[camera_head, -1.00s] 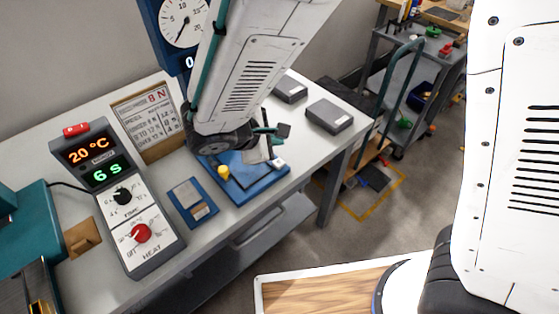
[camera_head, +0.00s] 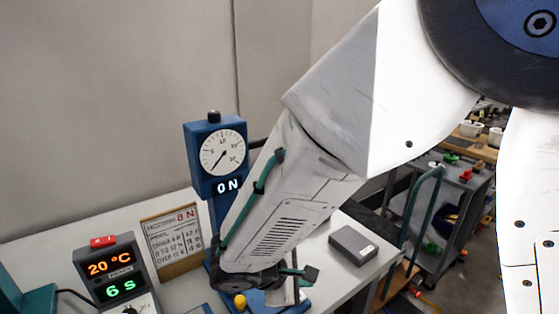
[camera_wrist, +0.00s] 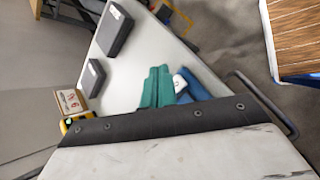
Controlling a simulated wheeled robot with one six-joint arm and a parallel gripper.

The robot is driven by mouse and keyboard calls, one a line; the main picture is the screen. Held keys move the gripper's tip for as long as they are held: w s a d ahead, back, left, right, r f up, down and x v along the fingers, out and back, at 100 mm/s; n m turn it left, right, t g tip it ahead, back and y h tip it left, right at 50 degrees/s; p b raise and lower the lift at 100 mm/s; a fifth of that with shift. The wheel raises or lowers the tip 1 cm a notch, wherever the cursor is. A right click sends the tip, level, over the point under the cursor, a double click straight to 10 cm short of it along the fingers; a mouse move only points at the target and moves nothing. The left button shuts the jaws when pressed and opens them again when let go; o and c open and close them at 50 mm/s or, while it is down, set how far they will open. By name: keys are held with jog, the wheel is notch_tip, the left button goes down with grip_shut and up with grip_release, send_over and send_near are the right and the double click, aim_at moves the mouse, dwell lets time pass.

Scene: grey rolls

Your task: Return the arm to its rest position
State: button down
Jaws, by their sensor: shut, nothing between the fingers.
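My gripper (camera_head: 296,282) is at the lower middle of the head view, at the end of my white arm, which comes down from the upper right. It is over or beside the blue base (camera_head: 256,300) of the press, partly hidden by my wrist. In the wrist view its teal fingers (camera_wrist: 158,88) are together with nothing between them. Part of the blue base (camera_wrist: 200,90) shows beside them. I cannot tell whether the fingers touch the base.
The blue press gauge (camera_head: 222,152) stands close left of my forearm and reads 0 N. A control box (camera_head: 112,270) shows 20 °C and 6 s. A notice board (camera_head: 172,243) stands between them. A grey block (camera_head: 352,245) lies right of my gripper. A trolley (camera_head: 450,200) stands beyond the table.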

jog(key=s+d+r+m+g+y, duration=0.1)
jog(key=s+d+r+m+y, duration=0.2)
jog(key=s+d+r+m, duration=0.5)
jog(key=s+d+r+m+g+y, duration=0.2)
jog(key=s+d+r+m+y, duration=0.2)
jog(key=s+d+r+m, duration=0.4)
jog(key=shift+s+d+r+g+y, duration=0.35)
jog(key=shift+d+r, duration=0.5)
jog(key=shift+d, duration=1.5)
